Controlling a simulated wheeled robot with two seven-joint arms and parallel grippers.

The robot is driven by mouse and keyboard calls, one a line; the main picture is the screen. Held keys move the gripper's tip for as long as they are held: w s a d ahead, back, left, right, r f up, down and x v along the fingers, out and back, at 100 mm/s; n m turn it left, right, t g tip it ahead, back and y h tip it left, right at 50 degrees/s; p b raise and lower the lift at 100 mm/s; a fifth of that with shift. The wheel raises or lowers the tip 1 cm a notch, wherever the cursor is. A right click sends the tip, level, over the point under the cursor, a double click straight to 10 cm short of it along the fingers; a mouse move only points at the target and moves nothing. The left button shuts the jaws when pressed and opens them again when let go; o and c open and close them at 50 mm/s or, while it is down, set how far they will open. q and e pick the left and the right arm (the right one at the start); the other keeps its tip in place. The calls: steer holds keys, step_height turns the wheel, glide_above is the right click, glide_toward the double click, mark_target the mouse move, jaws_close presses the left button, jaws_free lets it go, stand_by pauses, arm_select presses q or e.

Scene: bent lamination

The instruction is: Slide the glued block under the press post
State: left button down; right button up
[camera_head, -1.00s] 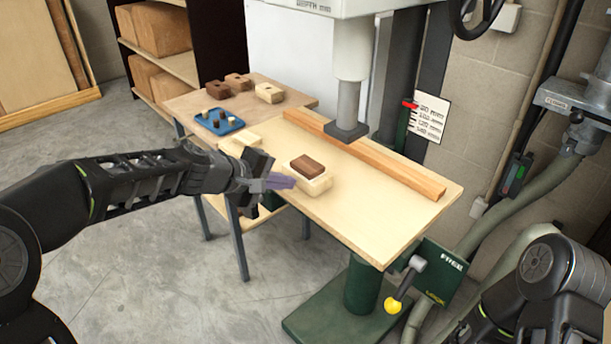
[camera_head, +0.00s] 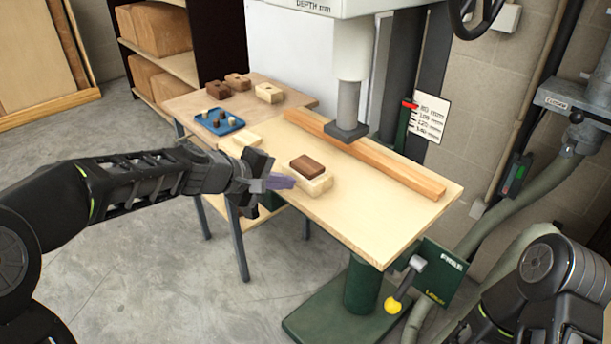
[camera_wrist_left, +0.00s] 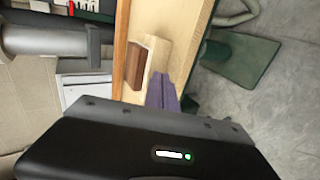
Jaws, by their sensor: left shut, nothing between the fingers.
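The glued block (camera_head: 310,176) is a pale wood piece with a dark brown piece on top, lying on the press table (camera_head: 385,225). It stands forward of the press post (camera_head: 348,118), whose flat dark foot hangs above the table near the wooden fence. My left gripper (camera_head: 290,182) is shut and empty, its purple fingertips close to the block's left side. In the left wrist view the fingers (camera_wrist_left: 161,92) are close to the pale layer of the block (camera_wrist_left: 153,67); I cannot tell whether they touch. My right gripper is not visible; only part of that arm shows lower right.
A long wooden fence (camera_head: 390,170) runs along the table's back. A side table holds a blue tray (camera_head: 218,123) of small pegs and several loose blocks (camera_head: 268,93). The table's right part is clear.

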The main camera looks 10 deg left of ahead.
mark_target(299, 170)
arm_select(q)
steer(key=shift+w+d, duration=0.15)
steer(key=shift+w, duration=0.05)
stand_by(0.5)
steer(key=shift+w+d+p, duration=0.65)
steer(key=shift+w+d, duration=0.9)
steer(key=shift+w, duration=0.25)
steer(key=shift+w+d+p, duration=0.9)
steer(key=shift+w+d, duration=0.35)
steer(key=shift+w, duration=0.25)
steer(key=shift+w+d+p, duration=0.85)
steer(key=shift+w+d, duration=0.35)
steer(key=shift+w, duration=0.3)
steer(key=shift+s+a+b, duration=0.45)
steer(key=shift+s+b, duration=0.05)
steer(key=shift+b, duration=0.1)
steer(key=s+a+b, duration=0.2)
steer(key=s, duration=0.1)
steer(key=s+a, duration=0.2)
steer(key=shift+r+b, duration=0.35)
steer(key=shift+b, duration=0.05)
steer(key=shift+s+a+r, duration=0.1)
steer(key=shift+s+a, duration=0.3)
steer(key=shift+s, duration=0.1)
